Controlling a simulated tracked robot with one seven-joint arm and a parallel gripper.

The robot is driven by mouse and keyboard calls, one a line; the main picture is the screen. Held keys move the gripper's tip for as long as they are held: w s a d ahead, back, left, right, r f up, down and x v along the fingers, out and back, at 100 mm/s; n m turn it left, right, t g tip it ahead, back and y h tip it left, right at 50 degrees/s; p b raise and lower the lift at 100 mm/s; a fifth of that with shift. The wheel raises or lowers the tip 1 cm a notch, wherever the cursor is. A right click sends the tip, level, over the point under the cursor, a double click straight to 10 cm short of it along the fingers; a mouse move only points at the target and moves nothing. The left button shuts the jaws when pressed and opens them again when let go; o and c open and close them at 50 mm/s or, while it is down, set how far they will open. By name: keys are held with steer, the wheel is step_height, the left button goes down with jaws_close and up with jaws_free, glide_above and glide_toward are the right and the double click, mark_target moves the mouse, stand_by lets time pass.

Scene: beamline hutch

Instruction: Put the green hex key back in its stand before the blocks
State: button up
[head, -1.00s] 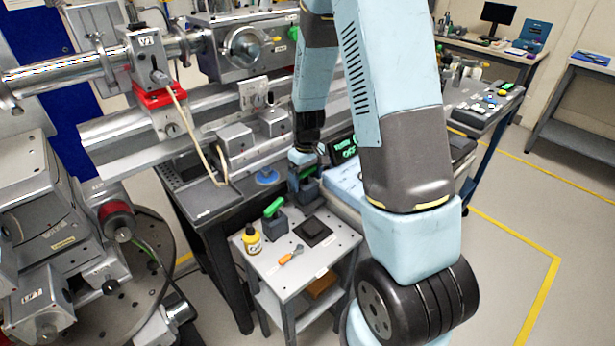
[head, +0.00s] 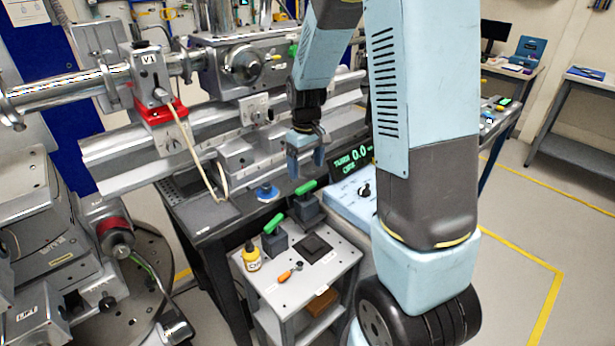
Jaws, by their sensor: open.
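Two green handles stand in dark block-shaped stands at the small grey cart. One green handle (head: 273,224) is in the left stand (head: 276,243). The other green handle (head: 305,187) sits on the right stand (head: 308,209), at the cart's back edge. I cannot tell which is the hex key, nor how deep either sits. My gripper (head: 306,164) is open and empty, its fingers pointing down above the right handle and apart from it.
The cart top (head: 335,262) holds a yellow bottle (head: 251,256), an orange-handled tool (head: 287,275) and a dark square pad (head: 315,248). A blue knob (head: 267,192) and a green-lit display (head: 350,166) are behind. A metal rail (head: 130,160) runs along the back left.

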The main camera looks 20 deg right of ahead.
step_height(320, 180, up, 2)
steer(key=shift+r, duration=0.1)
steer(key=s+r+m+t, duration=0.4)
steer(key=s+r+t, duration=0.1)
steer(key=s+r, duration=1.5)
steer(key=s, duration=0.4)
steer(key=shift+d+m+t, duration=0.25)
steer(key=shift+m+t, duration=0.05)
steer(key=shift+r, duration=0.1)
